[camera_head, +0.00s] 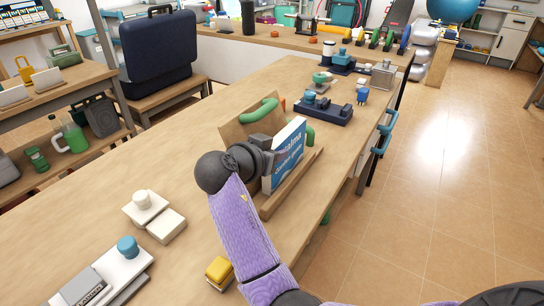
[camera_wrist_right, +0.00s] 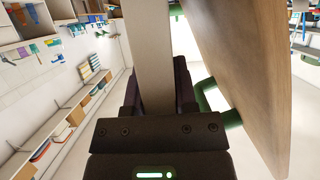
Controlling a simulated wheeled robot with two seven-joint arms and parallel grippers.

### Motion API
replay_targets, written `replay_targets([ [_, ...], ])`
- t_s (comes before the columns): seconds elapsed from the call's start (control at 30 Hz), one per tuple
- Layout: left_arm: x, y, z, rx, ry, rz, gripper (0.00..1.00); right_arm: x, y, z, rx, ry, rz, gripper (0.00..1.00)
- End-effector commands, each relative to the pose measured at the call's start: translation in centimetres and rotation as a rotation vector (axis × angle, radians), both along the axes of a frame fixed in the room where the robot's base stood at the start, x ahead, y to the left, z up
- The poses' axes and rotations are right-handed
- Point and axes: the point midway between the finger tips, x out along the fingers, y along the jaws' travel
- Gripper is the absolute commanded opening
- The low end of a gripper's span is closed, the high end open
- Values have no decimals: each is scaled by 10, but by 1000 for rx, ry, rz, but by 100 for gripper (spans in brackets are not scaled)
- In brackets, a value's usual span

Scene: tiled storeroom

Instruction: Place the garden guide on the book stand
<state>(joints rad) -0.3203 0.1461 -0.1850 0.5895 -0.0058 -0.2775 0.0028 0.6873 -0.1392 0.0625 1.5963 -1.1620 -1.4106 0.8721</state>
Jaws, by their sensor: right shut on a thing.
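The garden guide (camera_head: 286,155) is a blue book with white lettering, upright on the wooden book stand (camera_head: 271,205) or just above it; I cannot tell if it touches the ledge. The stand has a tilted back panel and green rounded parts. My right gripper (camera_head: 264,152) is shut on the book from its left side, in front of the back panel. In the right wrist view the book's pale edge (camera_wrist_right: 147,60) runs up between the dark fingers (camera_wrist_right: 158,92), with the stand's wooden panel (camera_wrist_right: 240,70) close on the right. My left gripper is not in view.
On the same table stand a blue device (camera_head: 322,108) behind the stand, white blocks (camera_head: 145,207), a white-grey device (camera_head: 105,275) and a yellow item (camera_head: 219,270) in front. A dark blue suitcase (camera_head: 157,55) stands at the left. The table's middle left is clear.

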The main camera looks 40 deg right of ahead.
Motion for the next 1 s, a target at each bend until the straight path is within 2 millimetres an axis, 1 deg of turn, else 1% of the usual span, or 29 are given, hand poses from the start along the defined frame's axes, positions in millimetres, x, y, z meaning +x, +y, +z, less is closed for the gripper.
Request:
replay_targets([
  [0.03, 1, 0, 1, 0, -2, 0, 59, 0, 0, 0, 5, 4, -1, 0],
  [0.07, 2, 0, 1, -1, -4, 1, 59, -1, 0, -1, 6, 5, 0, 37],
  [0.1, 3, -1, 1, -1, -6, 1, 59, -1, 1, -1, 6, 5, 0, 46],
  [0.17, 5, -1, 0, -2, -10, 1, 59, -1, 0, 0, 6, 5, 0, 58],
  [0.2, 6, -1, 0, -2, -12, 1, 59, 0, 1, 0, 6, 5, 0, 67],
  [0.23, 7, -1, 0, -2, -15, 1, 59, 0, 0, 0, 5, 4, 0, 70],
  [0.47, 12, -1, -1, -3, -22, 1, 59, 0, 1, 0, 4, 3, -1, 70],
  [0.53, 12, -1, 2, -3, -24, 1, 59, -2, 4, 3, 5, 3, 0, 70],
  [0.57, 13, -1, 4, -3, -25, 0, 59, -3, 8, 5, 5, 3, 1, 70],
  [0.7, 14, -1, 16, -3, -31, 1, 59, -14, 35, 20, 6, 1, 4, 70],
  [0.8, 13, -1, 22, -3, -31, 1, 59, -22, 52, 27, 6, 2, 2, 70],
  [0.9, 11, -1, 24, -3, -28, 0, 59, -26, 62, 30, 3, 2, 1, 70],
  [1.0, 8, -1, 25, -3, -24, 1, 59, -27, 65, 30, 3, 2, 0, 70],
])
